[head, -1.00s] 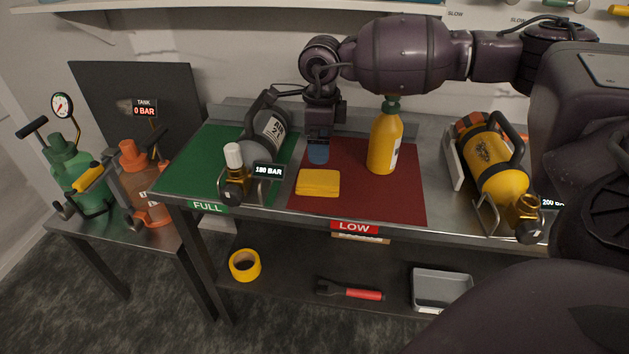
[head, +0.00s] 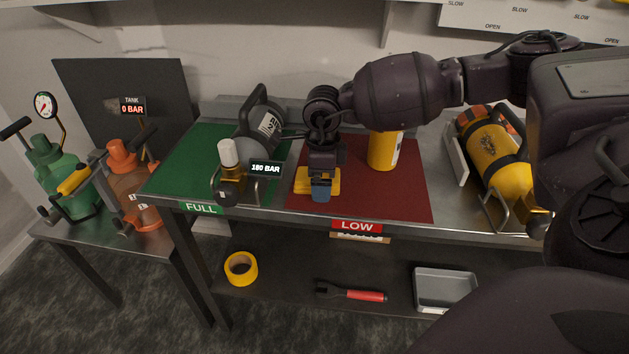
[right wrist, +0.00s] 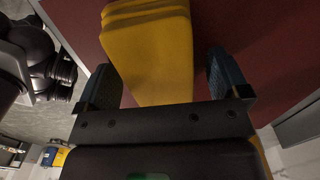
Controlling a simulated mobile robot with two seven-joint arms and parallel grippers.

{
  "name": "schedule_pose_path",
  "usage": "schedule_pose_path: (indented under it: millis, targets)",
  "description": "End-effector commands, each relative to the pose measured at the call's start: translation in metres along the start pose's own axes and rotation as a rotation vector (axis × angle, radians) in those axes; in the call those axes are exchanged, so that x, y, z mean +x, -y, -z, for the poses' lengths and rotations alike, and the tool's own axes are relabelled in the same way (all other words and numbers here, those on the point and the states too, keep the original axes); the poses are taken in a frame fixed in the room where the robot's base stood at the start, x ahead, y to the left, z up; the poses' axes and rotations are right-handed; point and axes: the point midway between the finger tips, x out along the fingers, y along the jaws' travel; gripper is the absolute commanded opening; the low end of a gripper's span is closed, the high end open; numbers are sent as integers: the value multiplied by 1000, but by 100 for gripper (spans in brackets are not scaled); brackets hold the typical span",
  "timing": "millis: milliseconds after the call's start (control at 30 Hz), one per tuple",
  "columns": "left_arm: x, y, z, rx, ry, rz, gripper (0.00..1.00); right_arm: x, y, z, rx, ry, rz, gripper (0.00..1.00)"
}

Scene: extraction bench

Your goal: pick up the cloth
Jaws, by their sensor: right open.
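The yellow folded cloth (head: 302,183) lies on the red mat (head: 390,205), near its left side. In the head view my right gripper (head: 320,192) hangs over the cloth and hides part of it. In the right wrist view the cloth (right wrist: 150,50) shows its folded layers. The right gripper (right wrist: 160,68) is open, with one blue finger on each side of the cloth. I cannot tell whether the fingers touch it. My left gripper is not in view.
A yellow bottle (head: 383,150) stands right of the gripper, its top hidden by my arm. A grey cylinder (head: 262,130) with a 180 BAR tag lies left on the green mat (head: 180,165). A yellow cylinder (head: 495,155) lies on the right. The red mat's front right is clear.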

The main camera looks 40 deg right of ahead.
Motion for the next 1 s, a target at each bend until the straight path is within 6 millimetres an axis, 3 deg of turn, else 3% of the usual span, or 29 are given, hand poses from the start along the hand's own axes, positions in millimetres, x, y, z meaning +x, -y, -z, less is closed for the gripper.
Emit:
schedule_pose_path:
  millis: [200, 567, 833, 1000]
  targets:
    - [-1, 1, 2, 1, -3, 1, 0, -2, 0, 0, 1, 3, 3, 91]
    - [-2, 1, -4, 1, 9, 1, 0, -2, 0, 0, 1, 3, 3, 36]
    - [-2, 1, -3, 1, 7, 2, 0, -5, 0, -1, 1, 4, 4, 36]
    - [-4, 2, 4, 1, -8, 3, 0, -27, 1, -1, 1, 9, 8, 35]
